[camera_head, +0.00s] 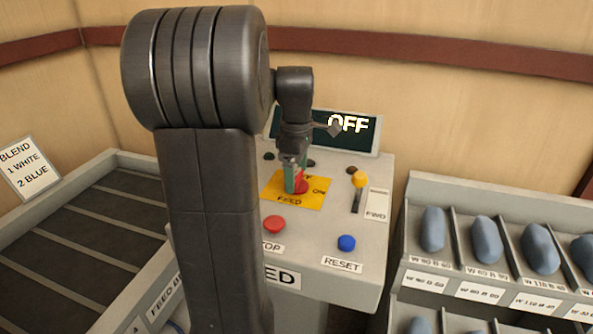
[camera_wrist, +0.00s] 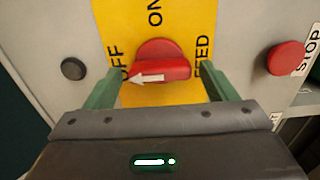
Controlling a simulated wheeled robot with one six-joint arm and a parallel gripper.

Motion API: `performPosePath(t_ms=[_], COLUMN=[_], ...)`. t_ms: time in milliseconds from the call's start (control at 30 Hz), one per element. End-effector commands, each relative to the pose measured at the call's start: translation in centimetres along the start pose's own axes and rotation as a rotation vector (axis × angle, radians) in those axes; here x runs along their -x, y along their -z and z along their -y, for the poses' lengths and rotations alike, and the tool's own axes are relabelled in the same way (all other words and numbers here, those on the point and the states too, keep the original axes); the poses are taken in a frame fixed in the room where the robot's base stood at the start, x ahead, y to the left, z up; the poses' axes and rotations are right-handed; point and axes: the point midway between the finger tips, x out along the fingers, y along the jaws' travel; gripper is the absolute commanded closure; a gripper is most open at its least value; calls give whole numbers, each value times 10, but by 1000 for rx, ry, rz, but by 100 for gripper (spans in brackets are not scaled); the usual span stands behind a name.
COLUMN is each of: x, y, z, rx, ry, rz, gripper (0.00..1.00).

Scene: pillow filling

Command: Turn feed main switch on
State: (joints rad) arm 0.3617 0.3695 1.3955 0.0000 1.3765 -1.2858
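The feed main switch is a red rotary knob (camera_head: 302,187) on a yellow plate (camera_head: 312,201) marked FEED, OFF and ON. In the wrist view, the knob (camera_wrist: 160,58) carries a white arrow that points left to OFF. ON stands at the top of the plate (camera_wrist: 155,98). My gripper (camera_wrist: 161,70) is open, with one green finger on each side of the knob and a visible gap to it. In the head view, my gripper (camera_head: 295,180) is over the plate and partly hides the knob. The display (camera_head: 348,131) behind reads OFF.
On the same panel are a red STOP button (camera_head: 274,224), a blue RESET button (camera_head: 346,243) and a yellow-knobbed lever (camera_head: 359,181) by a FWD label. A rack (camera_head: 470,190) of blue-grey pillows stands right. My arm hides the panel's left part.

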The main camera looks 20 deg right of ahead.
Motion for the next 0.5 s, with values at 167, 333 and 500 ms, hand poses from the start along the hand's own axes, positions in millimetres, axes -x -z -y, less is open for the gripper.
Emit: performPosePath(t_ms=[167,333,500], x=[0,1,1], y=[0,0,0], z=[0,0,0], rx=[0,-3,-35], ry=[0,0,1], rz=[0,0,0], gripper=[58,61,61])
